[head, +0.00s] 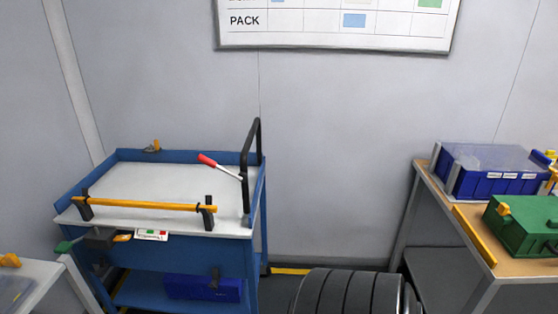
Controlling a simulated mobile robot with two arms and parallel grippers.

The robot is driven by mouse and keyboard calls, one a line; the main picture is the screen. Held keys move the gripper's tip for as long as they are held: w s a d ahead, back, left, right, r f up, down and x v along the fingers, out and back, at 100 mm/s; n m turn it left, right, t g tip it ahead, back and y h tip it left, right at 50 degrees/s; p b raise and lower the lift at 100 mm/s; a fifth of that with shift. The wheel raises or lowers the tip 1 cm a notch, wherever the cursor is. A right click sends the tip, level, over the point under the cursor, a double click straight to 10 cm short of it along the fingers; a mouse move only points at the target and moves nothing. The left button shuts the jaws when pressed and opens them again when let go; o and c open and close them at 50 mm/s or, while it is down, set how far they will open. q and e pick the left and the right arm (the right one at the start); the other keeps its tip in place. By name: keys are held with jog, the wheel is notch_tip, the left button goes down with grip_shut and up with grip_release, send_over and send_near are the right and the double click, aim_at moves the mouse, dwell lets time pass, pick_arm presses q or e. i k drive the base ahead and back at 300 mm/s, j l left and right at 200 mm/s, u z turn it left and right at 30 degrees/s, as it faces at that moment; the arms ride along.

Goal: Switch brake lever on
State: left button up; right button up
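A blue cart (259,192) with a pale top stands against the wall at left. A lever with a red grip (207,160) and a thin pale rod slants up to the left near the cart's right side, beside a black upright handle (247,165). Neither of my grippers is in view.
A yellow bar (150,206) crosses the cart's front on black posts. At right a table (430,180) holds blue bins (490,187) and a green case (525,225). Another pale table edge (38,285) is at lower left. A dark ribbed rounded shape fills the bottom centre.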

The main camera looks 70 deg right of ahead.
aim_at(242, 177)
jog(key=z, duration=1.75)
